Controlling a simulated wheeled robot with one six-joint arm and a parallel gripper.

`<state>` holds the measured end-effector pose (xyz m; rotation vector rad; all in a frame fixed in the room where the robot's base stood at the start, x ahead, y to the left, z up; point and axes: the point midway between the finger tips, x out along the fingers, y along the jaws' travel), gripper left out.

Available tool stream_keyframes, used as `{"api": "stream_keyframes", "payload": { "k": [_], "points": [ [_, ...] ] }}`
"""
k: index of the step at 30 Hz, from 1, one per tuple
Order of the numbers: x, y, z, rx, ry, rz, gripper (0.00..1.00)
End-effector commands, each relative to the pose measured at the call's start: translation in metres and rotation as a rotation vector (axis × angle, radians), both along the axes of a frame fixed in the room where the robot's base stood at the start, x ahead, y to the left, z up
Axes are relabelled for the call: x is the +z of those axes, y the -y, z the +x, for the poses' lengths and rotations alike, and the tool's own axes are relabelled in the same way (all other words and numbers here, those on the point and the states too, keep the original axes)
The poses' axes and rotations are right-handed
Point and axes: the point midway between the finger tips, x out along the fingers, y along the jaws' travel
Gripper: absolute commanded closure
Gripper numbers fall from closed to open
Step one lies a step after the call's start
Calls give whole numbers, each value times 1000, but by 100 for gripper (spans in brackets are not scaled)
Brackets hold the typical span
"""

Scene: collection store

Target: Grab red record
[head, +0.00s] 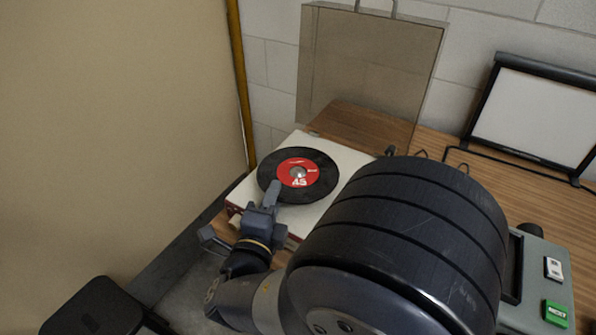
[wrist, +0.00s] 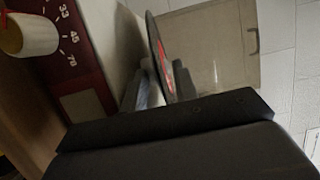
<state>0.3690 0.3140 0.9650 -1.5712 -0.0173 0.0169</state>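The red record (head: 322,170) is a black disc with a red label marked 45. It lies over the white deck of a record player (head: 346,158) in the head view. In the wrist view the record (wrist: 155,40) shows nearly edge-on, with some red of its label. My gripper (head: 271,194) is at the record's near left edge, with one finger seen over the disc. In the wrist view my gripper's grey fingertips (wrist: 152,85) appear at the record's edge. Whether they are pressed on it is unclear, and the lower finger is hidden in the head view.
A tinted clear lid (head: 368,60) stands upright behind the player. A framed pale panel (head: 535,112) stands on the wooden table (head: 470,165) at right. A grey-green box with a green button (head: 556,312) is at lower right. The player's speed dial (wrist: 30,35) is near my wrist.

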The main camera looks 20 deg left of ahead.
Motion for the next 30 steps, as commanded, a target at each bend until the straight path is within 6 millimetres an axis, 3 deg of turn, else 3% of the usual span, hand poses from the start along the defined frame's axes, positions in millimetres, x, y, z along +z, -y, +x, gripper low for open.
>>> {"api": "stream_keyframes", "payload": {
  "k": [4, 14, 30],
  "points": [
    [0, 0, 0, 0, 0, 0, 73],
    [0, 0, -1, 0, 0, 0, 100],
    [6, 0, -1, 0, 0, 3, 100]
  ]
}}
